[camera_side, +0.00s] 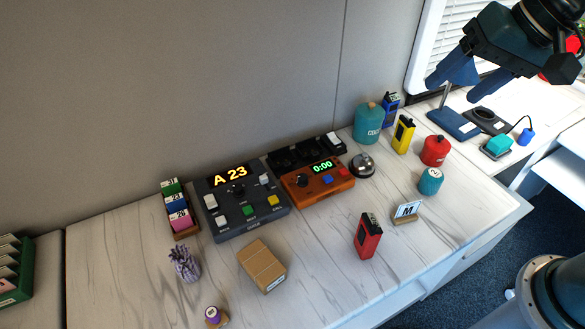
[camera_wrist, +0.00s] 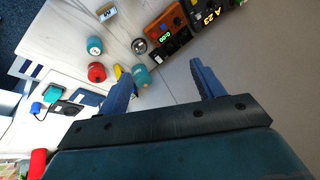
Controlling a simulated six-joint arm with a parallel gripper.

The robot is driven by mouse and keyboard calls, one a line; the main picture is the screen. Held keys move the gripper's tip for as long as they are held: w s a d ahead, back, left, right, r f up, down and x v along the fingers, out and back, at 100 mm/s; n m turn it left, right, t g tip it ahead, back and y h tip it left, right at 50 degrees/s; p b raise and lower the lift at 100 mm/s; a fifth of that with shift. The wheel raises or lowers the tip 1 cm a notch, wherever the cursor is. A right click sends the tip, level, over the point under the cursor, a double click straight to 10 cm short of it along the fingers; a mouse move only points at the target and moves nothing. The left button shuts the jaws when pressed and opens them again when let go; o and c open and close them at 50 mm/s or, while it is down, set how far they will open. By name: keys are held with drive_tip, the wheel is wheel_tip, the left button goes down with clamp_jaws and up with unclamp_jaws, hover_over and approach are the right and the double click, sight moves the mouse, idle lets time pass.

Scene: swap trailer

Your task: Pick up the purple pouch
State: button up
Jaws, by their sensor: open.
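The purple pouch (camera_side: 185,264) is a small greyish-purple gathered bag. It stands on the white marbled worktop at the lower left in the side view. I do not see it in the wrist view. My gripper (camera_side: 457,90) is at the upper right in the side view, high above the right end of the worktop and far from the pouch. Its two blue fingers are spread apart with nothing between them. They also show in the wrist view (camera_wrist: 160,76).
A tan box (camera_side: 262,265) stands right of the pouch, and a purple-topped item (camera_side: 213,315) is in front. Behind are a block of coloured cards (camera_side: 178,208) and a dark console (camera_side: 240,200). A red device (camera_side: 367,236) stands farther right. Bare worktop lies left of the pouch.

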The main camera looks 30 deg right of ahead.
drive_tip(key=w+a+f+m+g+y, duration=0.1)
drive_tip(key=w+a+f+m+y, duration=0.15)
drive_tip(key=w+a, duration=0.6)
drive_tip(key=m+g+y, duration=0.2)
drive_tip(key=m+g, duration=0.2)
drive_tip(key=m, duration=0.7)
approach(191, 258)
drive_tip(key=v, duration=0.2)
drive_tip(key=shift+s+d+r, duration=0.1)
drive_tip(key=shift+d+r, duration=0.1)
drive_tip(key=shift+d, duration=0.1)
drive_tip(key=shift+x, duration=4.3)
drive_tip(key=shift+x, duration=2.55)
